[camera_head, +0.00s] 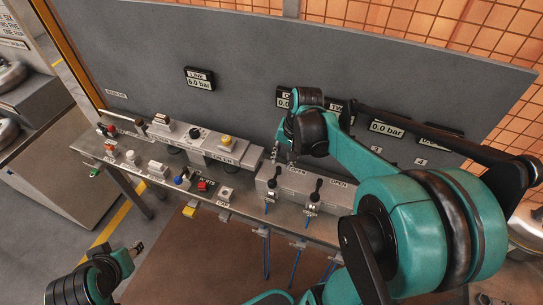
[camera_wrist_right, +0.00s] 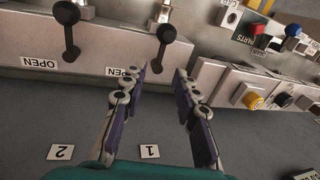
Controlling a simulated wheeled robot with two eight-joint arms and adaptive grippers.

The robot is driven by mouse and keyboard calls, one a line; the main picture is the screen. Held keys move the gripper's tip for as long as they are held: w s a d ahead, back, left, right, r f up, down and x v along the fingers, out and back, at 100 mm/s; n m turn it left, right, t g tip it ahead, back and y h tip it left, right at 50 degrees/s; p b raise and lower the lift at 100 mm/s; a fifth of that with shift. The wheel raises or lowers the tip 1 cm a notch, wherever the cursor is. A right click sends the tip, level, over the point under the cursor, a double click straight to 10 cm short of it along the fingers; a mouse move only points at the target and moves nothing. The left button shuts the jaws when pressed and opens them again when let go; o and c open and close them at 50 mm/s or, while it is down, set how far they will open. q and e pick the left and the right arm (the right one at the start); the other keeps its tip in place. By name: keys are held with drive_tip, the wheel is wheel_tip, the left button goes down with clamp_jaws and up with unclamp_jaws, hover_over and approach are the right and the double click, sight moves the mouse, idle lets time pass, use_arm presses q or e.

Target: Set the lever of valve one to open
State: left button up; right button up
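The lever of valve one, a black knob on a short stem (camera_wrist_right: 165,38), stands on a grey metal box in the right wrist view. It also shows in the head view (camera_head: 272,183). A label with 1 (camera_wrist_right: 149,151) is on the panel, and an OPEN label (camera_wrist_right: 119,72) beside the lever is partly covered by a finger. My right gripper (camera_wrist_right: 162,76) is open and empty; its fingertips point at the lever's base, one on each side in the picture. Contact cannot be told. My left gripper (camera_head: 136,248) is low at left, away from the valves; its opening is unclear.
A second black lever (camera_wrist_right: 68,30) with its OPEN label stands beside valve one. Buttons, including a yellow one (camera_head: 226,141) and a red one (camera_head: 203,186), line the console. The upright grey panel (camera_head: 240,50) rises behind. Blue-handled parts (camera_head: 266,255) hang below the edge.

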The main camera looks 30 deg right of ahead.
sight(277, 173)
drive_tip(key=b+x, duration=0.1)
drive_tip(key=x, duration=0.1)
drive_tip(key=b+x, duration=0.1)
drive_tip(key=x, duration=0.2)
drive_tip(key=b+x, duration=0.1)
drive_tip(key=x, duration=0.2)
drive_tip(key=shift+w+d, duration=0.3)
drive_tip(key=shift+w, duration=0.05)
clamp_jaws()
